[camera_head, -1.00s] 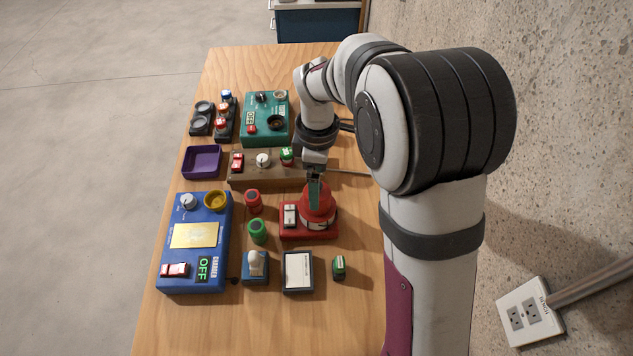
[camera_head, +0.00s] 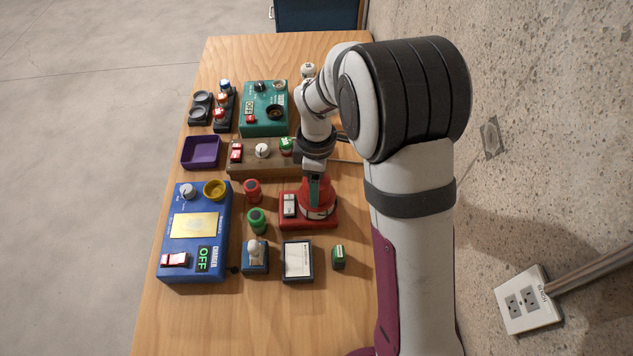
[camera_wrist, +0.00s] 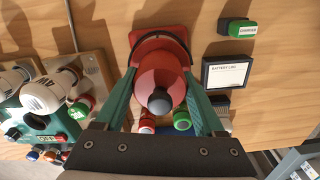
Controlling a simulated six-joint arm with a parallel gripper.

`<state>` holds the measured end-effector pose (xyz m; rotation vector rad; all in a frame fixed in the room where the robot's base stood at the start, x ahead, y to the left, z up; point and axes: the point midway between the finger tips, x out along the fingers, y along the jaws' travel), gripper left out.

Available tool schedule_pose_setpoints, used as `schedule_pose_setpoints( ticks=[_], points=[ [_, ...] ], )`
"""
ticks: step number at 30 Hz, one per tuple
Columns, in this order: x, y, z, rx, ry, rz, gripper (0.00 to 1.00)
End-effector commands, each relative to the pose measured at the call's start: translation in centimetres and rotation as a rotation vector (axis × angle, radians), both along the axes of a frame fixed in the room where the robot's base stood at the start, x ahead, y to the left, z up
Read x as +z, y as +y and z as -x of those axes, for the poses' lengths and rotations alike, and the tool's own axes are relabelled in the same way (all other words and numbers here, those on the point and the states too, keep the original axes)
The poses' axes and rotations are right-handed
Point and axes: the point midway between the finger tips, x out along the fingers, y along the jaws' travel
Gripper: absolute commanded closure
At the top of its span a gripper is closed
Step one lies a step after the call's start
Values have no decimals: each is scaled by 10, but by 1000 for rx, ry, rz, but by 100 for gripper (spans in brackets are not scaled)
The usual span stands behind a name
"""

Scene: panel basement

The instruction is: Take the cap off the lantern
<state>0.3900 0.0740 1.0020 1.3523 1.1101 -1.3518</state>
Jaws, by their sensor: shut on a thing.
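The red lantern (camera_head: 325,222) stands on the table on a square red base with a white switch plate beside it. In the wrist view its red cap (camera_wrist: 158,78), a cone with a dark grey tip, points toward the camera. My gripper (camera_head: 316,190) comes down on the lantern from above. In the wrist view its green fingers (camera_wrist: 160,80) lie on both sides of the cap and are shut on it. The cap appears still seated on the lantern; the joint between them is hidden.
A blue charger box (camera_head: 198,230) stands at the left, reading OFF. Red (camera_head: 252,190) and green (camera_head: 257,220) cylinders stand left of the lantern.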

Motion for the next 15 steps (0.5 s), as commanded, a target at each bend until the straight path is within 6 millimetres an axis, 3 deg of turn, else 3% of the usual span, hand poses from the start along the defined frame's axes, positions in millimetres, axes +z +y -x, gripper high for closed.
schedule_pose_setpoints(
  ticks=[8, 15],
  points=[
    [4, 0, 0, 0, -1, -1, 82],
    [45, -2, 0, -2, -4, 0, 82]
  ],
)
